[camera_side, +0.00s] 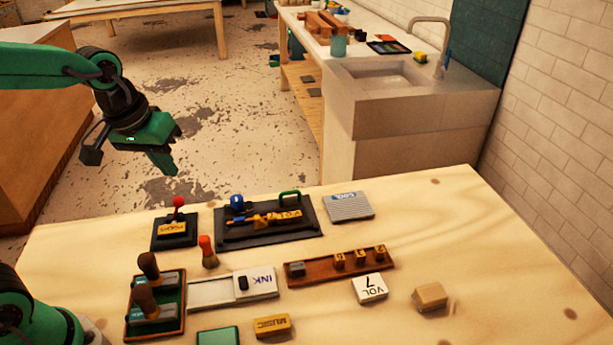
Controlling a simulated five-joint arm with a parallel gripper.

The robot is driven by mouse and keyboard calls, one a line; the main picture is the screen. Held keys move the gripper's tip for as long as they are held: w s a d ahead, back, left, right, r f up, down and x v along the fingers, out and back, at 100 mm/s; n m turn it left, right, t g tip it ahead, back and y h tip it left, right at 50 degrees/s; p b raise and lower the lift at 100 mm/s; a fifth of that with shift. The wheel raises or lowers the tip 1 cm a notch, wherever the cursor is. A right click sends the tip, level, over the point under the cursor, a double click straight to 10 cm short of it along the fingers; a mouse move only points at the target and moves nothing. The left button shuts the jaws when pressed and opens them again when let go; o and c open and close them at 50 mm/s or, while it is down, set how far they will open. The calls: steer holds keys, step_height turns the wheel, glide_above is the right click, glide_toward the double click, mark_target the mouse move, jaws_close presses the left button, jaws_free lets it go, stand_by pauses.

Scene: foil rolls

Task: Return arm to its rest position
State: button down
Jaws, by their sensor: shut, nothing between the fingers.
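My gripper (163,164) is at the upper left, on the end of my green and black arm. It points down, with its fingers closed and nothing held. It is in the air beyond the table's far left edge, apart from everything on the wooden table (545,285). My arm comes in from the left edge of the view.
The table's right side is mostly clear. A sink (385,75) stands behind.

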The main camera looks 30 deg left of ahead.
steer(key=s+a+r+m+t, duration=0.1)
steer(key=s+m+t, duration=0.1)
steer(key=s, duration=0.7)
steer(key=shift+s+a+r+m, duration=0.15)
steer(key=shift+a+r+m, duration=0.15)
steer(key=shift+m, duration=0.5)
stand_by(0.6)
